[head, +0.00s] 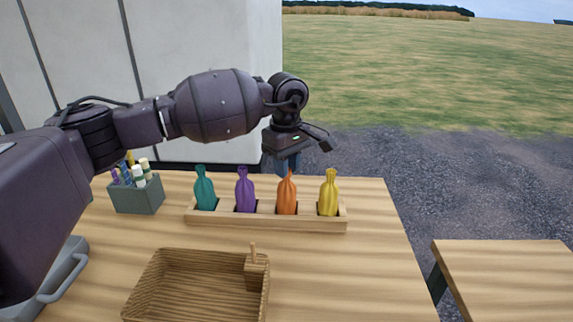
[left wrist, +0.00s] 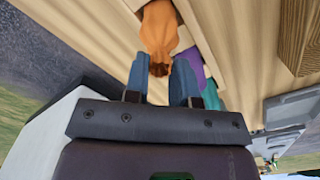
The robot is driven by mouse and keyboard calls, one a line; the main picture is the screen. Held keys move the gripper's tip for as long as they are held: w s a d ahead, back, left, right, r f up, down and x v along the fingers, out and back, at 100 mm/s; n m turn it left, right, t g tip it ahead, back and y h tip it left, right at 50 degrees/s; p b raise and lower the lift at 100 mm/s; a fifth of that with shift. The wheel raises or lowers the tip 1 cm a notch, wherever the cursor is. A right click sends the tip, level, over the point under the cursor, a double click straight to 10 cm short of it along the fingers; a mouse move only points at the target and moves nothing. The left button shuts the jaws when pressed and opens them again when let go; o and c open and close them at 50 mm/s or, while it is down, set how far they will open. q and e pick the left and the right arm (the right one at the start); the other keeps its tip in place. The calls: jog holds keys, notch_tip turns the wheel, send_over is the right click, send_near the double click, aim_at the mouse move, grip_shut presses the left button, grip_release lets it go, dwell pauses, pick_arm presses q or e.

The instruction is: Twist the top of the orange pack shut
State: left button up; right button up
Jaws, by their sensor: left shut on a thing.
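The orange pack (head: 287,196) stands upright in a slot of the wooden rack, its top narrowed to a point. My left gripper (head: 288,167) comes down from above onto that top, its blue fingers shut on it. In the left wrist view the orange pack (left wrist: 158,28) reaches between the two fingers of the left gripper (left wrist: 160,68), its neck pinched there. The pack's lower part is hidden in the rack. My right gripper is not in view.
The wooden rack (head: 266,220) also holds teal (head: 205,190), purple (head: 245,190) and yellow (head: 329,193) packs close by. A grey holder (head: 138,197) with sticks stands left. The table's right side is clear.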

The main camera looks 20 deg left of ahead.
pick_arm(q)
jog(key=shift+f+m, duration=0.2)
jog(key=shift+m, duration=0.2)
jog(key=shift+f+m+b, duration=0.1)
jog(key=shift+m+b, duration=0.55)
jog(key=shift+m, duration=0.35)
jog(key=shift+m+b, duration=0.35)
jog(key=shift+m, duration=0.55)
jog(key=shift+m+b, duration=0.3)
jog(key=shift+m, duration=0.5)
jog(key=m+b, duration=0.1)
jog(key=m, duration=0.1)
jog(key=shift+m, duration=0.3)
jog(key=m+b, duration=0.1)
jog(key=m, duration=0.1)
jog(key=shift+m, duration=0.3)
jog(key=m+b, duration=0.1)
jog(key=m, duration=0.2)
jog(key=shift+f+m+b, duration=0.1)
jog(key=shift+m+b, duration=0.5)
jog(key=shift+m, duration=1.1)
jog(key=shift+m+b, duration=0.4)
jog(key=shift+m, duration=0.3)
jog(key=shift+r, duration=0.35)
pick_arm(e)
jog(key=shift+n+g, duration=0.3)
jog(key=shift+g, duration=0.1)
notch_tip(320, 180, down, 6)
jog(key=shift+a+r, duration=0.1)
